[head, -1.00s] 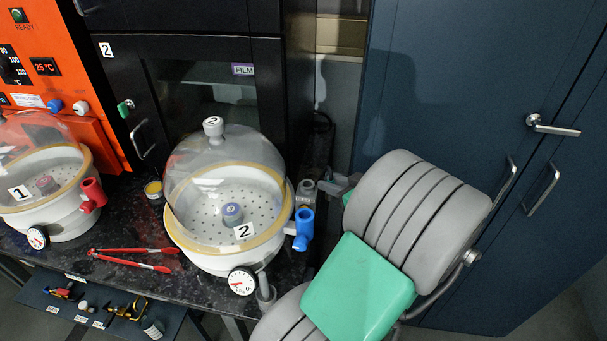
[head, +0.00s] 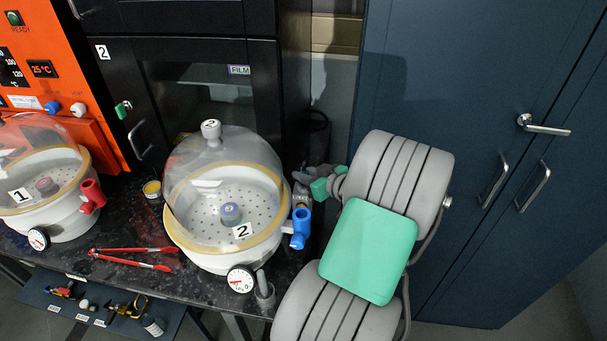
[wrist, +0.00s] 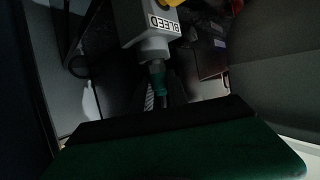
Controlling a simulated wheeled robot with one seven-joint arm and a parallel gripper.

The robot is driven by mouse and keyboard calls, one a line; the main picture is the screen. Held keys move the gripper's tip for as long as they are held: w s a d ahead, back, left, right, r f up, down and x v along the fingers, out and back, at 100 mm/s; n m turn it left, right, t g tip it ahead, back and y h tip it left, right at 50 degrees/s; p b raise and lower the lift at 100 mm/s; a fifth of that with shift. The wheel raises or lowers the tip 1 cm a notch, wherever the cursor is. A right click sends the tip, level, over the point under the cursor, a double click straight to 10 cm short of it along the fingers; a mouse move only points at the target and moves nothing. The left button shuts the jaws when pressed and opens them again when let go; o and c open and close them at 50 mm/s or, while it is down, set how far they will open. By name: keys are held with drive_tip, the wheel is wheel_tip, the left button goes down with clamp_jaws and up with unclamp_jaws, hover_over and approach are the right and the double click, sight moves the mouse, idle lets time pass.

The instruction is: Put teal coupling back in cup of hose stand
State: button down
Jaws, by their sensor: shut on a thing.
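The teal coupling (wrist: 160,80) shows small and dark near the middle of the wrist view. My gripper (wrist: 159,94) is shut on it there. The coupling lines up with the grey underside of a box labelled BLEED (wrist: 152,40); I cannot tell whether they touch. In the head view my gripper (head: 303,177) is at the right of chamber 2, close by its blue valve, and hides the coupling. A small grey cup (head: 265,295) with a rod beside it, probably the hose stand, is at the table's front right corner.
Domed chamber 2 (head: 228,247) stands left of my gripper, with a blue valve (head: 301,228) on its side. Red tongs (head: 135,256) lie on the dark table. Blue cabinet doors (head: 460,90) are at the right. A black oven (head: 195,95) stands behind.

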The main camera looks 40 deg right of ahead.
drive_tip(key=c, duration=1.3)
unclamp_jaws()
drive_tip(key=shift+f, duration=0.1)
drive_tip(key=shift+r, duration=0.25)
drive_tip(key=v, duration=1.2)
drive_tip(key=shift+b, duration=0.4)
drive_tip(key=shift+f, duration=0.1)
